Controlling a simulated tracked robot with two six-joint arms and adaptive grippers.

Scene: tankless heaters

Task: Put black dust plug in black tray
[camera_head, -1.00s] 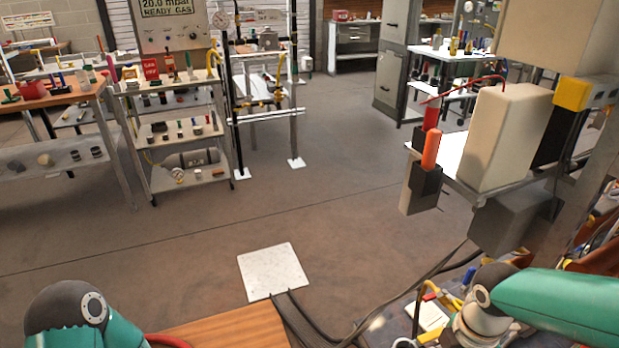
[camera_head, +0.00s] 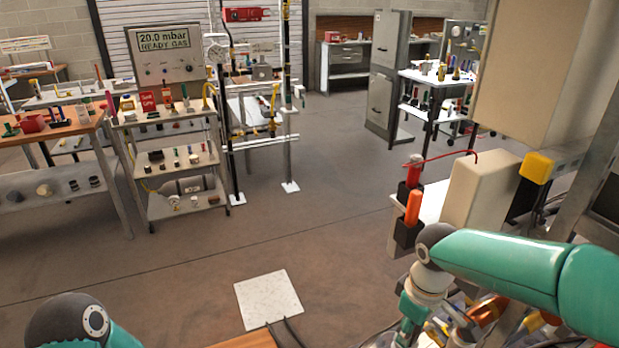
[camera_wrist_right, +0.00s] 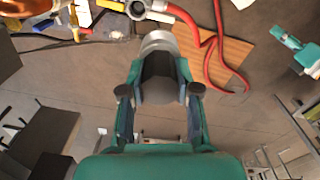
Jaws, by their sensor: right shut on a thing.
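My right gripper (camera_wrist_right: 160,85) is shut on a dark, rounded thing (camera_wrist_right: 160,92) with a pale silvery band at its far end. It may be the black dust plug, but its shape is partly hidden by the fingers. In the head view my right gripper (camera_head: 411,312) is low at the right, above a cluttered surface, and what it holds cannot be made out there. Only a bend of my left arm shows at the bottom left; its gripper is out of view. I cannot pick out the black tray for certain in either view.
A wooden bench top (camera_head: 247,341) lies at the bottom edge, with a white floor plate (camera_head: 268,298) beyond it. A beige box (camera_head: 480,190) and an orange-handled item (camera_head: 413,207) stand near my right arm. Shelves (camera_head: 170,125) stand at the left. The middle floor is open.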

